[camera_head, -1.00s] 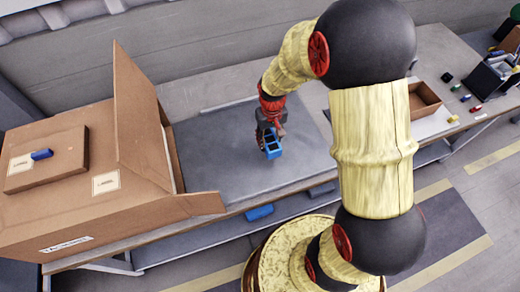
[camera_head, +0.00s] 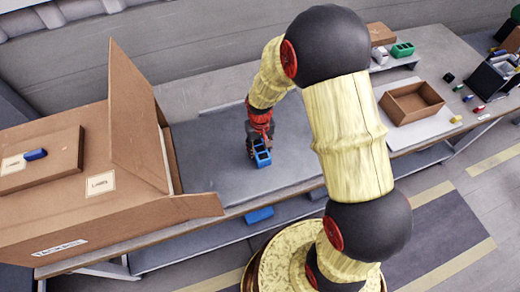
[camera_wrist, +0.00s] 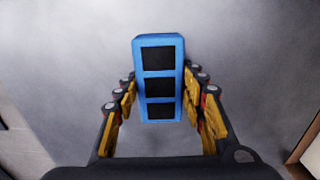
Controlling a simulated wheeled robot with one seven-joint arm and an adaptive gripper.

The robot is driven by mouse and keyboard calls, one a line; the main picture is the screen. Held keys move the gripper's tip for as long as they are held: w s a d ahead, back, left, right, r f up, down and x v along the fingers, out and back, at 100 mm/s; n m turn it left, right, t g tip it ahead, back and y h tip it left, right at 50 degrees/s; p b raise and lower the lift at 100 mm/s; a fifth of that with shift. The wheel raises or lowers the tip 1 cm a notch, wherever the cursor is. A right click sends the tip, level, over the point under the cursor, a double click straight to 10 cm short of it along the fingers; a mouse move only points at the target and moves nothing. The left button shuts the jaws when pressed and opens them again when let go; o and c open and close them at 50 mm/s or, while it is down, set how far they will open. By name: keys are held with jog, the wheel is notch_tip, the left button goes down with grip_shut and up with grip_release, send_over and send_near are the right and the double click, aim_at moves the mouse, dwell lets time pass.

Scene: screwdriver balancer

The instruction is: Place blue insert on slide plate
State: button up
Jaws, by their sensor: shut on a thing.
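The blue insert (camera_head: 262,158) is a small block with several square openings in a row. My gripper (camera_head: 258,148) is shut on it, and the insert is between the fingers in the wrist view (camera_wrist: 160,122). They are over the flat grey plate (camera_head: 215,180) on the table. I cannot tell whether the insert touches the plate or hangs just above it. I cannot tell for sure that this grey plate is the slide plate.
A large open cardboard box (camera_head: 95,205) stands left of the plate, its flap raised. An empty brown tray (camera_head: 412,103) is on the right, with a green insert (camera_head: 402,50) behind it. Small coloured parts and a dark holder (camera_head: 490,78) are at far right. The plate around the insert looks clear.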

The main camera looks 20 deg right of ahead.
jog(key=shift+f, duration=0.2)
jog(key=o, duration=0.9)
jog(key=shift+r, duration=0.2)
notch_tip(320, 180, up, 12)
jog(key=p, duration=0.4)
notch_tip(320, 180, up, 8)
jog(key=t, duration=0.1)
send_over(260, 149)
jog(key=s, duration=0.2)
jog(key=s+r+t, duration=0.1)
jog(key=s+r, duration=0.4)
jog(key=s, duration=0.1)
jog(key=s+r+t, duration=0.2)
jog(key=s+r, duration=0.4)
jog(key=s+r+t, duration=0.1)
jog(key=s+r, duration=0.4)
jog(key=r, duration=0.1)
jog(key=shift+s+r+t, duration=0.2)
jog(key=shift+s+t, duration=0.1)
jog(key=shift+s, duration=0.1)
